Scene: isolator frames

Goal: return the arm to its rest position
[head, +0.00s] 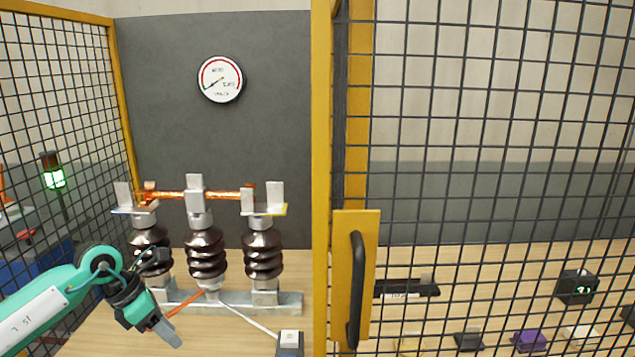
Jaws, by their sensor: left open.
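My left arm comes in from the lower left, teal and dark. My left gripper (168,328) is at its end, pointing down and right, open, with nothing seen between its fingers. It is in front of the left end of the isolator frame's grey base (230,301). Brown ribbed insulators (206,254) stand upright on the base. A copper bar (222,195) lies across the metal clips on top of them. My right gripper is not in view.
A yellow-framed mesh door (320,150) with a black handle (356,285) fills the right side. Behind the mesh are a black device with a display (577,287) and a purple block (528,340). A gauge (220,79) hangs on the grey panel. A green-lit lamp (54,179) is at left.

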